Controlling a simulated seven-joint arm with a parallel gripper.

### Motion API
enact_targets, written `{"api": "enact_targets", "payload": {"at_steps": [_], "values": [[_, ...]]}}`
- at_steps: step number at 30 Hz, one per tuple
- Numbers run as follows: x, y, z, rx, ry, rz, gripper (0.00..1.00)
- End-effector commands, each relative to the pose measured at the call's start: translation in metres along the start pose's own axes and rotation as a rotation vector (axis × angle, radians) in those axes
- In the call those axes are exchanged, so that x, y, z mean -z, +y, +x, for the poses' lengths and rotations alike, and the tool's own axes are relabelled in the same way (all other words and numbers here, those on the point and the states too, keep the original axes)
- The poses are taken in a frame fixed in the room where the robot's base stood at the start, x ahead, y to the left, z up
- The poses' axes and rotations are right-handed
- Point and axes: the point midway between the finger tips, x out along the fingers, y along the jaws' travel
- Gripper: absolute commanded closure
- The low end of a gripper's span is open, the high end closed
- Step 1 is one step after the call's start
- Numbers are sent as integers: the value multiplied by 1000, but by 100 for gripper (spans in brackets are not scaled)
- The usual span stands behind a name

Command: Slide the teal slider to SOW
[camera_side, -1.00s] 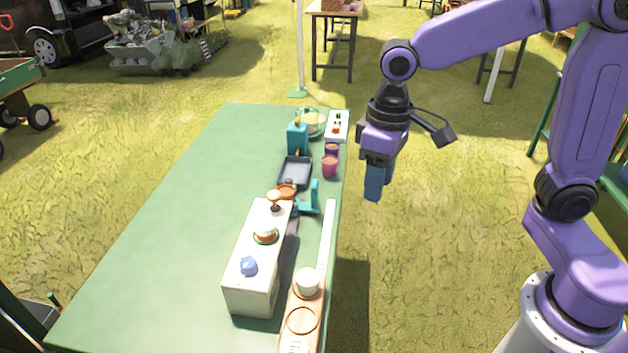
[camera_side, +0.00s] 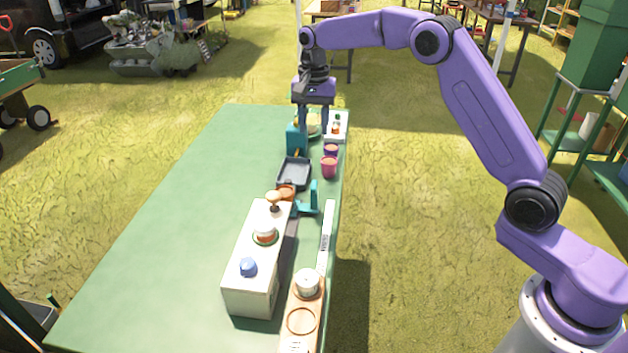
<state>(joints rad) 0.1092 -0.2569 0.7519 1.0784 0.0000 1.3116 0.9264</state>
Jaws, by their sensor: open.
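My gripper (camera_side: 313,116) points down over the far right end of the green table, open, with nothing seen between its fingers. Just below and left of it stands a teal block-like object (camera_side: 296,138). Nearer the camera, an upright teal piece with a low teal arm (camera_side: 314,196) stands beside the end of a white box (camera_side: 250,290). I cannot tell which teal thing is the slider. No SOW mark is readable. A narrow white strip with small dark marks (camera_side: 324,242) runs along the table's right edge, well away from my gripper.
The white box carries a tan knob (camera_side: 273,198), an orange-and-white piece (camera_side: 264,232) and a blue knob (camera_side: 248,267). A dark tray (camera_side: 294,173), pink cup (camera_side: 329,168) and small white panel (camera_side: 338,128) lie near my gripper. The table's left side (camera_side: 170,230) is clear.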

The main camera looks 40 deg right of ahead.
Motion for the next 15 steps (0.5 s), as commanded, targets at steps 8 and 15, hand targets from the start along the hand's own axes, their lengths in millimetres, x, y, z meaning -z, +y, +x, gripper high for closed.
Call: {"api": "enact_targets", "payload": {"at_steps": [8,15], "values": [[2,1,26,-3,-2,8,56],[2,1,71,-4,-3,8,56]]}}
